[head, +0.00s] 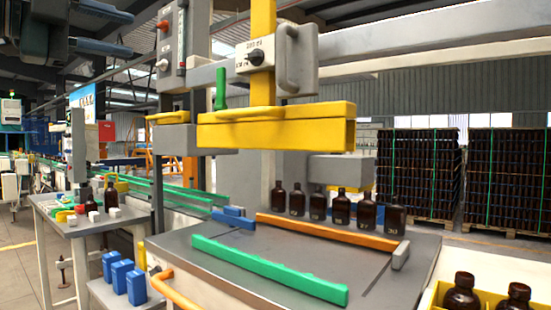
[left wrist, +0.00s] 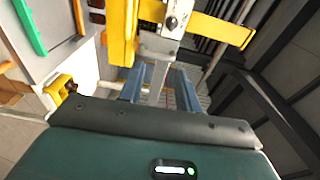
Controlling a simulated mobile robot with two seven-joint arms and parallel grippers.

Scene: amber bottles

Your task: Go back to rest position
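My left gripper (head: 124,33) is raised at the top left of the head view, high above the small side table. Its two fingers point right and stand apart with nothing between them. In the left wrist view the same gripper (left wrist: 160,82) shows two blue-grey fingers spread with an empty gap. A row of several amber bottles (head: 318,204) stands upright behind an orange rail (head: 325,231) on the grey work table (head: 300,255), away from this gripper. My right gripper is not in view.
A yellow press beam (head: 275,130) hangs over the work table. A green rail (head: 268,268) runs along the table's front. A yellow crate (head: 430,300) with amber bottles is at the lower right. The side table (head: 95,222) carries small parts. Pallets of bottles (head: 415,175) stand behind.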

